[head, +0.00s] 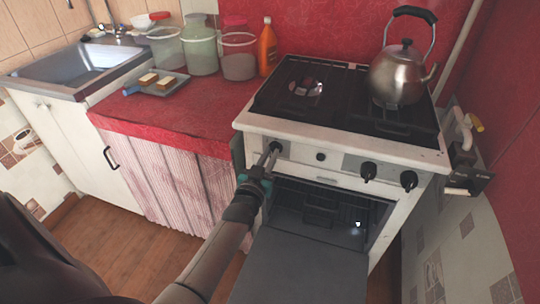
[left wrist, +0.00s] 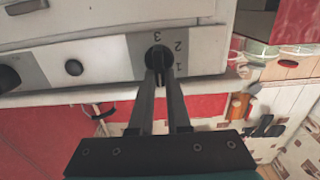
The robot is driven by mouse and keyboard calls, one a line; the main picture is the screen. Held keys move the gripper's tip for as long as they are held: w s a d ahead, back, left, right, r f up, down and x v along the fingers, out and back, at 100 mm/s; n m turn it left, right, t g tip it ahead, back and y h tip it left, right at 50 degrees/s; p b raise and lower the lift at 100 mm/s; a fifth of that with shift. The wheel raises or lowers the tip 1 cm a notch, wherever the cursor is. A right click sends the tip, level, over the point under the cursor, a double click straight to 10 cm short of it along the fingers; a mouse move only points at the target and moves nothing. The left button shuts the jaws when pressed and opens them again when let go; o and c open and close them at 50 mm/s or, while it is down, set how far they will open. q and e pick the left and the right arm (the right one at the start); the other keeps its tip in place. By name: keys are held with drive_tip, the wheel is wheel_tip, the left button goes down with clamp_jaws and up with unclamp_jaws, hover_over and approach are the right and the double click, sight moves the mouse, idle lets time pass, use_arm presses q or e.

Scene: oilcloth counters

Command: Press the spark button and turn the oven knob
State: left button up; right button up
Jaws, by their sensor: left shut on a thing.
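The white stove has a front panel (head: 345,166) with a dark oven knob at its left end. In the left wrist view the oven knob (left wrist: 157,57) is round and black, beside the marks 1, 2 and 3. My left gripper (head: 271,152) is shut on this knob; in the left wrist view its fingers (left wrist: 160,75) meet at it and hide part of it. The small round black spark button (head: 320,156) sits right of the knob; it also shows in the left wrist view (left wrist: 74,67). My right gripper is not in view.
The oven door (head: 300,270) hangs open below the panel. Two black burner knobs (head: 368,171) (head: 409,180) are farther right. A steel kettle (head: 398,75) stands on the hob. The red counter (head: 190,115) at left holds jars, an orange bottle (head: 267,47) and a tray.

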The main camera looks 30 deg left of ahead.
use_arm(q)
drive_tip(key=shift+r+n, duration=0.1)
drive_tip(key=shift+n, duration=0.2)
clamp_jaws()
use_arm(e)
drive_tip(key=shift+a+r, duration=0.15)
use_arm(q)
drive_tip(key=shift+a+f+n+p, duration=0.1)
drive_tip(key=shift+a+n+p, duration=0.05)
drive_tip(key=shift+n, duration=1.7)
drive_tip(key=shift+a+f+n+p, duration=0.1)
drive_tip(key=shift+a+n+p, duration=0.1)
drive_tip(key=shift+n, duration=1.6)
drive_tip(key=shift+a+f+n+p, duration=0.1)
drive_tip(key=shift+a+n, duration=0.05)
drive_tip(key=shift+n, duration=1.7)
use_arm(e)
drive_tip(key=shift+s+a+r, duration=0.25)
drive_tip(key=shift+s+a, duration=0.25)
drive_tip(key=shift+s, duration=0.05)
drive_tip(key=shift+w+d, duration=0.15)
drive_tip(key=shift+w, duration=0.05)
use_arm(q)
drive_tip(key=o, duration=0.7)
unclamp_jaws()
drive_tip(key=shift+s+d+f, duration=0.1)
drive_tip(key=shift+s, duration=0.1)
